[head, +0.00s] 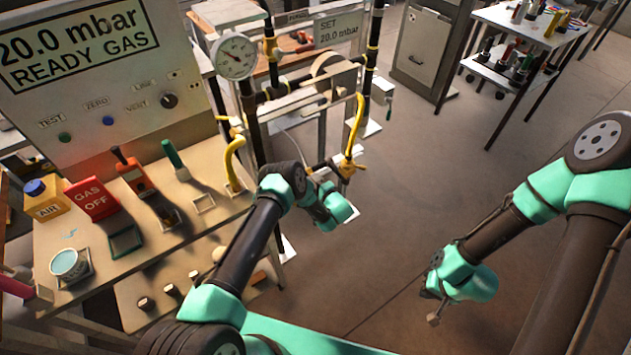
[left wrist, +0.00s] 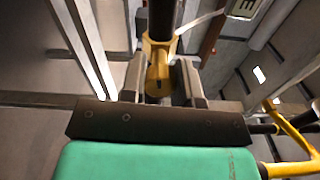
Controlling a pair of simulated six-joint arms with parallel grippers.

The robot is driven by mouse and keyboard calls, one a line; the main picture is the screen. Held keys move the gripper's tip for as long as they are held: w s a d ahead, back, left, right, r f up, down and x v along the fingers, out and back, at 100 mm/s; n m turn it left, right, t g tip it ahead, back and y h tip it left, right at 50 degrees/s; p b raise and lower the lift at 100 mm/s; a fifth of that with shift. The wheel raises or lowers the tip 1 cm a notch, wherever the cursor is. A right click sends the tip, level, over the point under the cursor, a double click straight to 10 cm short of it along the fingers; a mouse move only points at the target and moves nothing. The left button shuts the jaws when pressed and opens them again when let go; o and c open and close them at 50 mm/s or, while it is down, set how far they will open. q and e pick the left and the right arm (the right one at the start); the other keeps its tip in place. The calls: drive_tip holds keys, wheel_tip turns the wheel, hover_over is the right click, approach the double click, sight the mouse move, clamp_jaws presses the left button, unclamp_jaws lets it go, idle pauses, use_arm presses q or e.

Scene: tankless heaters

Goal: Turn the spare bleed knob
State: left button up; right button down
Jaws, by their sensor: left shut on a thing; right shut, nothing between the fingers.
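My left gripper (head: 336,207) is low beside the pipe stand, near a yellow valve fitting (head: 346,168). Its fingertips are hard to make out in the head view. In the left wrist view its grey fingers (left wrist: 160,85) are shut on a yellow fitting (left wrist: 158,72) at the end of a dark pipe. I cannot tell whether this is the spare bleed knob, as no label for it is readable. My right gripper (head: 434,317) is shut and empty, low over the open floor at the right.
A gas panel (head: 105,85) and bench with a red GAS OFF block (head: 90,199) and several tools stand at the left. A pressure gauge (head: 235,57) tops the pipe stand. A cart (head: 510,80) stands at the back right. The floor between is clear.

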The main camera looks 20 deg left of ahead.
use_arm(q)
drive_tip(key=shift+n, duration=0.6)
drive_tip(key=o, duration=0.9)
drive_tip(key=v, duration=1.7)
drive_tip(key=shift+s+d, duration=0.2)
drive_tip(key=shift+a, duration=0.1)
drive_tip(key=x, duration=1.5)
drive_tip(key=shift+w+a, duration=0.25)
drive_tip(key=shift+w, duration=0.1)
